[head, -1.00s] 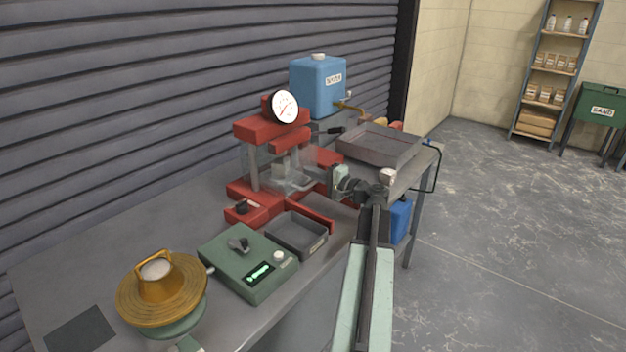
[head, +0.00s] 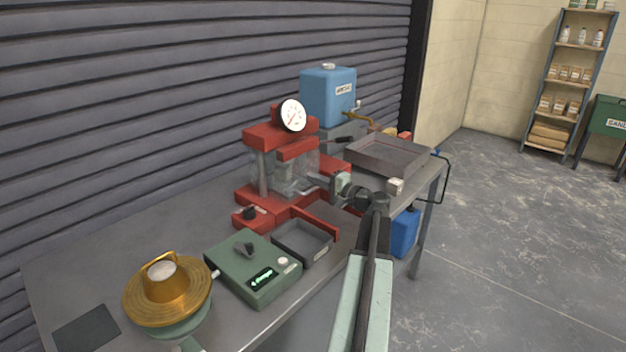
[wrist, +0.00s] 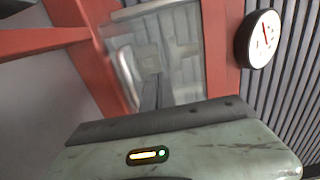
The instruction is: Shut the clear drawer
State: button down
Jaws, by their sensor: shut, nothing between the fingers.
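The clear drawer (head: 296,168) is a see-through panel-like part in the frame of the red press (head: 262,190). In the wrist view the clear drawer (wrist: 125,65) fills the gap between the red posts, with grey metal blurred behind it. My gripper (head: 316,181) is at the front of the press, pointing in at the clear part. In the wrist view my gripper (wrist: 150,82) is shut and empty, its tips at or very near the clear face. I cannot tell for certain whether they touch, or how far the drawer stands out.
A grey tray (head: 303,243), a green box with a lit display (head: 253,268) and a brass-topped device (head: 168,290) stand in front of the press. A larger tray (head: 388,155) and a blue tank (head: 328,95) are behind. The floor (head: 500,260) at right is open.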

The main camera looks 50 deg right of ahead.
jog(key=s, duration=1.3)
jog(key=shift+a, duration=0.4)
jog(key=shift+r, duration=0.15)
